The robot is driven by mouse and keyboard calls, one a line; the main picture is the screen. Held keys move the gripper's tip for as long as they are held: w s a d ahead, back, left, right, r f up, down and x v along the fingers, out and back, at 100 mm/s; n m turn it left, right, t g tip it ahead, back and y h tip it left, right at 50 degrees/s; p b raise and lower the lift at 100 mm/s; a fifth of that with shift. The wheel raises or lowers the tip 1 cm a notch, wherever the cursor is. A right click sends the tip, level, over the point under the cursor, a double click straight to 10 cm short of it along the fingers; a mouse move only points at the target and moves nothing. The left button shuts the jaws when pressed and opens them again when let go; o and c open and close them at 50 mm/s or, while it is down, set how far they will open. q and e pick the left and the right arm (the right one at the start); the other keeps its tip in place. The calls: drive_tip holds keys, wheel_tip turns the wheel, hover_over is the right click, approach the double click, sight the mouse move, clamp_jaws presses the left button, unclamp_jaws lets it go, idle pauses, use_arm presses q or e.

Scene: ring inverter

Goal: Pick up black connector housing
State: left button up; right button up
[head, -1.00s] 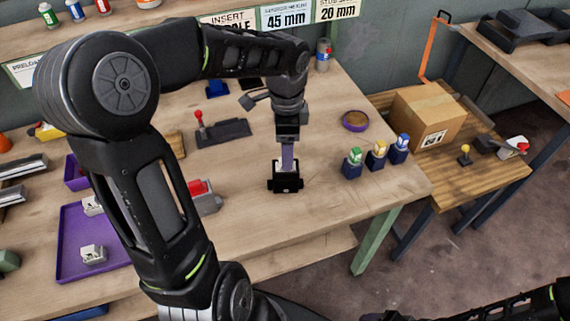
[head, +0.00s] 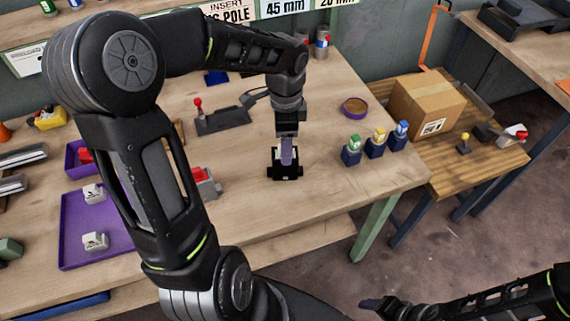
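The black connector housing (head: 285,172) sits on the wooden workbench (head: 330,215), near its middle. My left gripper (head: 287,160) points straight down over it, with its purple fingertips reaching the housing. The fingers are seen edge-on and the housing hides their ends, so I cannot tell whether they grip it. My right gripper (head: 378,304) is low at the bottom of the view, over the floor and away from the bench; its fingers are too unclear to judge.
Small blue-based pieces with green, yellow and blue tops (head: 376,144) stand right of the housing. A purple dish (head: 355,106) and a red-knobbed black fixture (head: 222,120) lie behind. A purple tray (head: 75,225) with white pieces is left. Clear bench lies in front.

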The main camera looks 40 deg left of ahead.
use_arm(q)
wheel_tip(320, 180, down, 5)
drive_tip(key=shift+r+p, duration=0.1)
drive_tip(key=shift+p, duration=0.3)
idle(0.4)
clamp_jaws()
idle(0.6)
